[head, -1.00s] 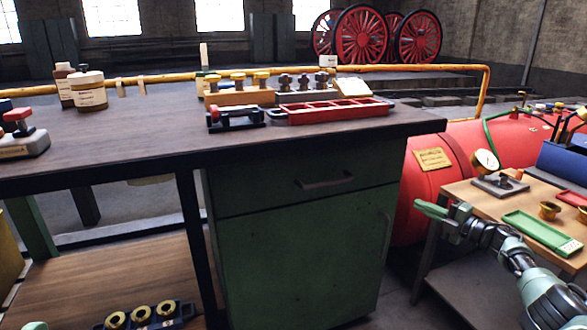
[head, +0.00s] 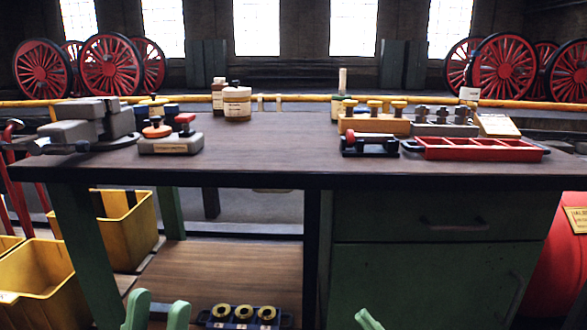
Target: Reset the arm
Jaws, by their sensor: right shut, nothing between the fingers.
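My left gripper (head: 158,304) shows at the bottom edge, left of centre, in the head view. Its two green fingers point up and stand apart, with nothing seen between them. My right gripper (head: 369,320) shows only as a green fingertip at the bottom edge, right of centre, in front of the green cabinet (head: 415,285). It is shut and empty; the rest of it is below the picture. Both grippers appear lower than the top of the workbench (head: 270,150) and in front of it.
The bench carries a grey vise (head: 95,125), a red tray (head: 480,149) and jars (head: 237,103). Yellow bins (head: 125,235) stand at the left. A black holder with brass rings (head: 242,316) lies low between the grippers. A red tank (head: 560,260) is at the right.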

